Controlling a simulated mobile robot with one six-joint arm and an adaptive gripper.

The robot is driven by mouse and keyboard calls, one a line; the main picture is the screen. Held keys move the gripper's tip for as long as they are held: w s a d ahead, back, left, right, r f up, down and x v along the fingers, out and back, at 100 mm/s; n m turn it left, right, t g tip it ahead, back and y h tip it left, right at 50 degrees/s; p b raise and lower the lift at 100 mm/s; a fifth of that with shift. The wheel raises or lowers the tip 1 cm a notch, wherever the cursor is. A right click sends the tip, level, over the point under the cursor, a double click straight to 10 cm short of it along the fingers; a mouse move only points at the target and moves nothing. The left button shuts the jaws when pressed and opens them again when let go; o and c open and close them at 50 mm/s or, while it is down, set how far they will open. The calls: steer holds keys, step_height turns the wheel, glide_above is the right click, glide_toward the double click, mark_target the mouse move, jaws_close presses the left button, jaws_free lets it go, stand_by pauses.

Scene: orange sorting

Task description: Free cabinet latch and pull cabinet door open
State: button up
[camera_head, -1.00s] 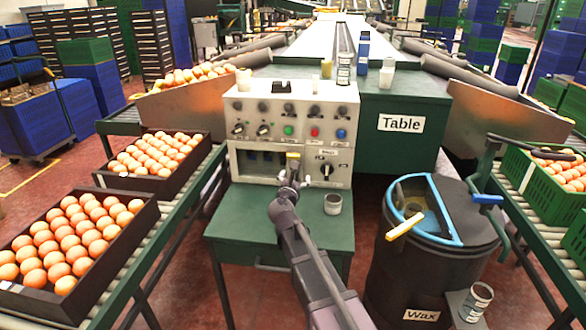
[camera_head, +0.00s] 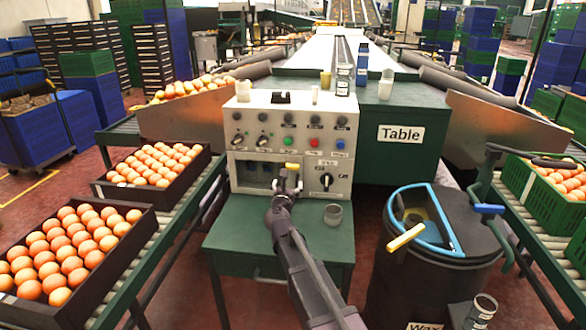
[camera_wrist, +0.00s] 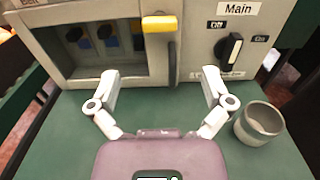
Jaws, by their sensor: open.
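The cabinet (camera_head: 290,140) is a beige control box standing on a green table. Its lower left part holds a windowed compartment (camera_head: 255,172) with blue and dark switches behind it, which also show in the wrist view (camera_wrist: 104,40). The door looks closed. A yellow latch (camera_wrist: 160,23) sits at the compartment's upper right corner, lying sideways, with a dark vertical handle (camera_wrist: 172,62) just below it. My gripper (camera_wrist: 158,84) is open and empty, its fingers spread on both sides, below and in front of the latch and apart from it. In the head view my gripper (camera_head: 287,180) partly covers the handle area.
The Main switch (camera_wrist: 229,50) is right of the handle. A grey cup (camera_wrist: 260,124) stands on the green table (camera_head: 235,235), right of my gripper. Crates of oranges (camera_head: 65,250) lie on the left conveyor.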

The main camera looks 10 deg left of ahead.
mark_target(292, 168)
steer(key=w, duration=1.1)
steer(key=shift+w+d, duration=0.2)
steer(key=shift+w, duration=0.05)
steer(key=c, duration=1.3)
